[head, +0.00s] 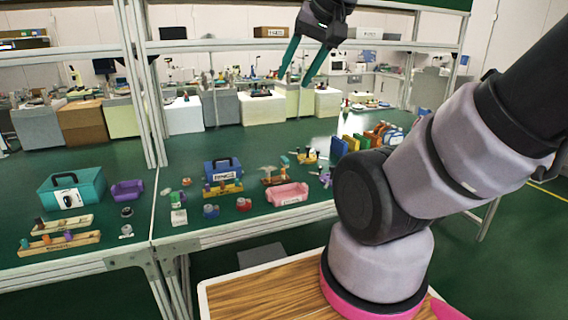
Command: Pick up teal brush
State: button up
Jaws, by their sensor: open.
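My gripper (294,81) hangs high at the top centre, in front of the upper shelf. Its two teal fingers are apart and point down, with nothing between them. It is well above the bench top and apart from everything on it. A small teal piece (284,160) shows among small items at the middle of the bench, close to a wooden holder. It is too small to tell whether it is the teal brush. No other brush can be made out clearly.
The green bench (110,157) holds a teal toolbox (88,182), a purple bin (127,190), a blue toolbox (222,172), a pink bin (288,194) and wooden racks (58,242). Shelf posts (150,90) rise at left. My arm covers the right side.

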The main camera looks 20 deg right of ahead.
aim_at(284, 161)
jog(key=i+l, duration=0.25)
jog(key=i, duration=0.15)
jog(key=i+l, duration=0.2)
jog(key=i, duration=0.15)
jog(key=i+l, duration=0.25)
jog(key=i, duration=0.15)
